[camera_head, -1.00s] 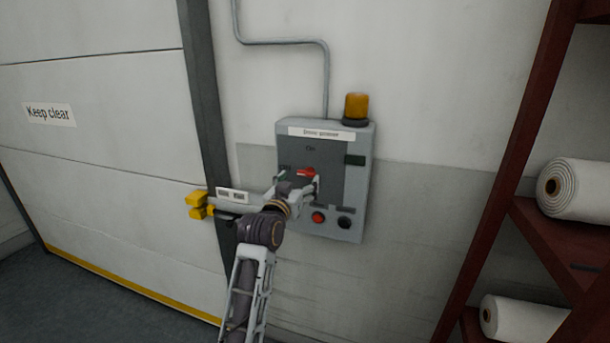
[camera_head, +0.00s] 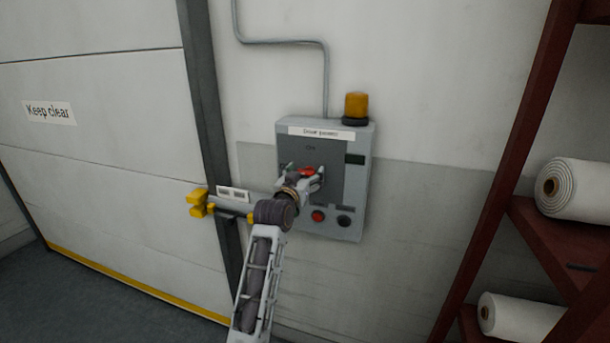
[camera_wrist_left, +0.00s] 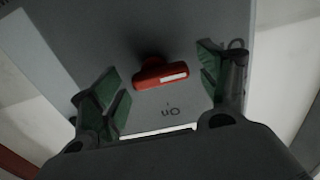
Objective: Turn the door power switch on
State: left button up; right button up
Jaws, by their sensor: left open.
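The door power box (camera_head: 357,205) is a grey panel on the wall, with a "Door power" label and an "On" mark near its top. Its red switch handle (camera_head: 307,171) sits mid-panel, partly hidden by my gripper. In the left wrist view the red handle (camera_wrist_left: 160,74) lies nearly crosswise, with a white stripe at one end, and the "On" mark is apart from it. My left gripper (camera_wrist_left: 158,88) is open, its green-padded fingers on either side of the handle and apart from it. My left gripper (camera_head: 303,178) is in front of the panel in the head view. My right gripper is not in view.
A red button (camera_head: 318,216) and a black button (camera_head: 344,221) sit low on the box. An amber lamp (camera_head: 356,106) stands on top. A yellow-ended latch (camera_head: 197,203) is at the door edge, left. A dark red shelf (camera_head: 502,170) with white rolls stands right.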

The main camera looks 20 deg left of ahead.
pick_arm(q)
jog(key=shift+c, duration=1)
jog(key=c, duration=0.8)
